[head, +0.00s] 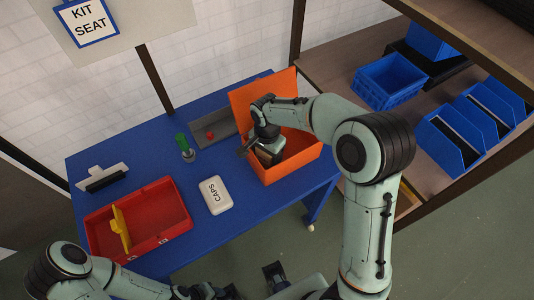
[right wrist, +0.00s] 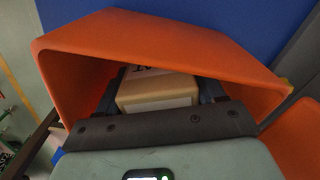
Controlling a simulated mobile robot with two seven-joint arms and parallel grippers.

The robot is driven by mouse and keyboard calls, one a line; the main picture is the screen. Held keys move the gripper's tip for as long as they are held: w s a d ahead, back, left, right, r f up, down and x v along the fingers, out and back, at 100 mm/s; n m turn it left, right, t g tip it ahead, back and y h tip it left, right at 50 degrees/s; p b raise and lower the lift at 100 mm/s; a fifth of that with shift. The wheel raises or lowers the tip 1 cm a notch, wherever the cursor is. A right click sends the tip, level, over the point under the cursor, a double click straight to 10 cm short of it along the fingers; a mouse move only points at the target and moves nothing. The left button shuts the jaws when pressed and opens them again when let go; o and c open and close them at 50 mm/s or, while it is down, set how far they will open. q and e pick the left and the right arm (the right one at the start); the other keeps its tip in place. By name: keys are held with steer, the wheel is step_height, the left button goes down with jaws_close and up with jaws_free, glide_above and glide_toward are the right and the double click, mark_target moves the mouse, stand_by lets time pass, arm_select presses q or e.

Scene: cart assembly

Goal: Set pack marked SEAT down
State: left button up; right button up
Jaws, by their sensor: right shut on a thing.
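A tan pack (right wrist: 158,92) shows in the right wrist view, with a white label on its far side bearing partly hidden dark letters; I cannot read the full word. My right gripper (right wrist: 170,88) is shut on it, one finger on each side. In the head view my right gripper (head: 266,152) reaches down into the orange bin (head: 291,166), and the pack is mostly hidden there. The bin's walls surround the pack in the wrist view; I cannot tell whether the pack touches the floor. My left gripper (head: 205,291) is at the bottom edge, its jaws unclear.
The blue table (head: 150,153) also holds a red tray (head: 166,206) with a yellow piece, a white CAPS box (head: 215,195), a green-handled tool (head: 184,148) and a grey tray (head: 217,123) with a red ball. Blue bins (head: 390,80) stand on the shelf at right.

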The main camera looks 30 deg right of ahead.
steer(key=shift+f, duration=0.15)
steer(key=o, duration=1.1)
steer(key=shift+o, duration=0.2)
steer(key=shift+r, duration=0.45)
step_height(320, 180, up, 12)
steer(key=shift+f+p, duration=0.25)
steer(key=shift+p, duration=0.45)
